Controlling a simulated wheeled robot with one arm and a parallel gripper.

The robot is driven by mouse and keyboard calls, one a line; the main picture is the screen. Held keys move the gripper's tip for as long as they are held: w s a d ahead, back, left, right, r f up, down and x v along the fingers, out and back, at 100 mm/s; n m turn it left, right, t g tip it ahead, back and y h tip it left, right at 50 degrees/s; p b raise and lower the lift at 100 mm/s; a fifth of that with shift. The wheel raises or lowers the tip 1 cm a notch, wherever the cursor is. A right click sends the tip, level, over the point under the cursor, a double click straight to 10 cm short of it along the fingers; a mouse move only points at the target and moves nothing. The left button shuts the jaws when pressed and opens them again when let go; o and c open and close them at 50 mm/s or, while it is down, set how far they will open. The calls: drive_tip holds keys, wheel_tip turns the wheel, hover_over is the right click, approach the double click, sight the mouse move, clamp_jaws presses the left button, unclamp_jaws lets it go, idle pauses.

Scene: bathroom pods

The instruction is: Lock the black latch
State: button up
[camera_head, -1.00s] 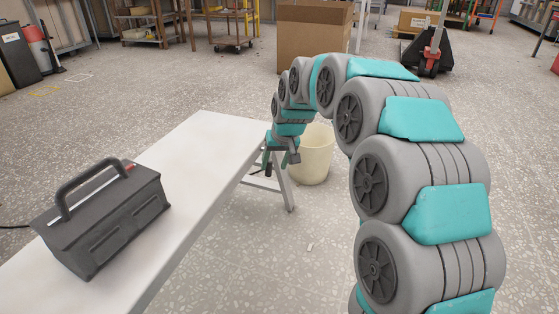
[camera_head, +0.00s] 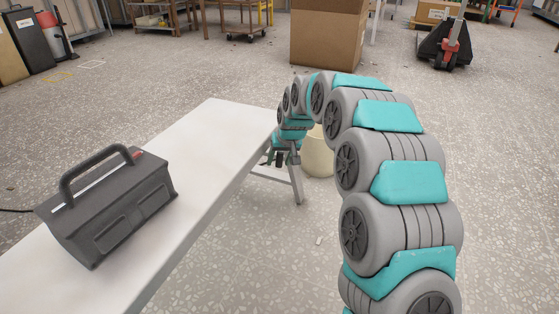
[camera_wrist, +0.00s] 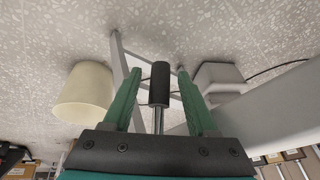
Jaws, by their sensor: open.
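A dark grey toolbox (camera_head: 112,208) with a raised handle (camera_head: 92,170) sits at the left on a white table (camera_head: 225,130). A small red part (camera_head: 137,155) shows at its top right end. I cannot make out a separate black latch on it. My gripper (camera_head: 281,158) hangs beside the table's right edge, well apart from the toolbox. In the wrist view my gripper (camera_wrist: 159,76) has its two green fingers spread. A black cylinder on a metal rod (camera_wrist: 159,83) shows between them; I cannot tell whether it belongs to the gripper.
A cream bin (camera_head: 317,155) stands on the floor behind my gripper, also in the wrist view (camera_wrist: 84,94). A cardboard box (camera_head: 328,35) and a pallet jack (camera_head: 450,45) stand farther back. The floor between is mostly clear.

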clamp_jaws()
idle(0.5)
idle(0.9)
